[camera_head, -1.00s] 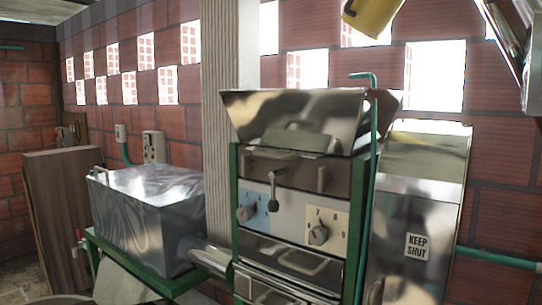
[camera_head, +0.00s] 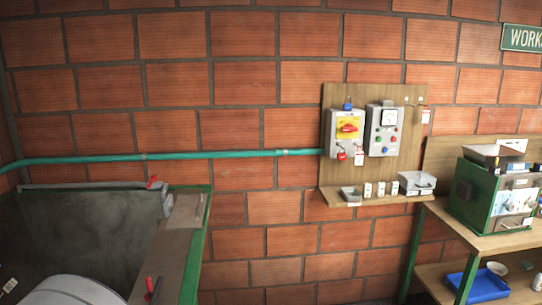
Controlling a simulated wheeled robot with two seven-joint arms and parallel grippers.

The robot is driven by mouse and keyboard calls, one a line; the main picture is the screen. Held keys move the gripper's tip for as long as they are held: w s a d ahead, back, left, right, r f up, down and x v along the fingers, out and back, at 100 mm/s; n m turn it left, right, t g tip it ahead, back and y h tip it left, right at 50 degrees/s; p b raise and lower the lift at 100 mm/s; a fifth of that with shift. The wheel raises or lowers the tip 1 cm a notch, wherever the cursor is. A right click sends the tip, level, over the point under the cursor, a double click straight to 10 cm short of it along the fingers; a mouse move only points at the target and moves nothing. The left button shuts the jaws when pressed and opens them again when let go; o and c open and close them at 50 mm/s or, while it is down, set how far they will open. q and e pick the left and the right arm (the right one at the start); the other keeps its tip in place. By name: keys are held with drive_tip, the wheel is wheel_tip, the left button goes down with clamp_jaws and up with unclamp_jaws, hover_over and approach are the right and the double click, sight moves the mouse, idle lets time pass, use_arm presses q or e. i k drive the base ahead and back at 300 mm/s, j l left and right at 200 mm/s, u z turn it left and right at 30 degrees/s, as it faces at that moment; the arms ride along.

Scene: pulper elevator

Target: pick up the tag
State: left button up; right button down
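A wooden board (camera_head: 394,97) on the brick wall carries a grey box with a yellow plate and red rotary switch (camera_head: 347,126). A red padlock-like piece (camera_head: 341,156) and a small white tag (camera_head: 359,158) hang below that box. Another small white tag (camera_head: 426,116) hangs from hooks at the board's right edge. Which one is the task's tag I cannot tell. Neither of my grippers is in view.
The board's shelf (camera_head: 375,200) holds a small grey tray (camera_head: 350,193), small white blocks (camera_head: 381,188) and a grey box (camera_head: 416,183). A wooden bench (camera_head: 490,242) with a green-framed machine (camera_head: 490,193) stands right. A large green-edged metal tank (camera_head: 188,240) fills the lower left.

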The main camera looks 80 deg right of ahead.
sight(358, 158)
drive_tip(key=z, duration=3.35)
drive_tip(key=i+l+u, duration=0.1)
drive_tip(key=i, duration=0.3)
drive_tip(key=i+l+u, duration=0.1)
drive_tip(key=i+l, duration=0.2)
drive_tip(key=i, duration=0.15)
drive_tip(key=i+l+u, duration=0.1)
drive_tip(key=i+l, duration=0.15)
drive_tip(key=i, duration=0.15)
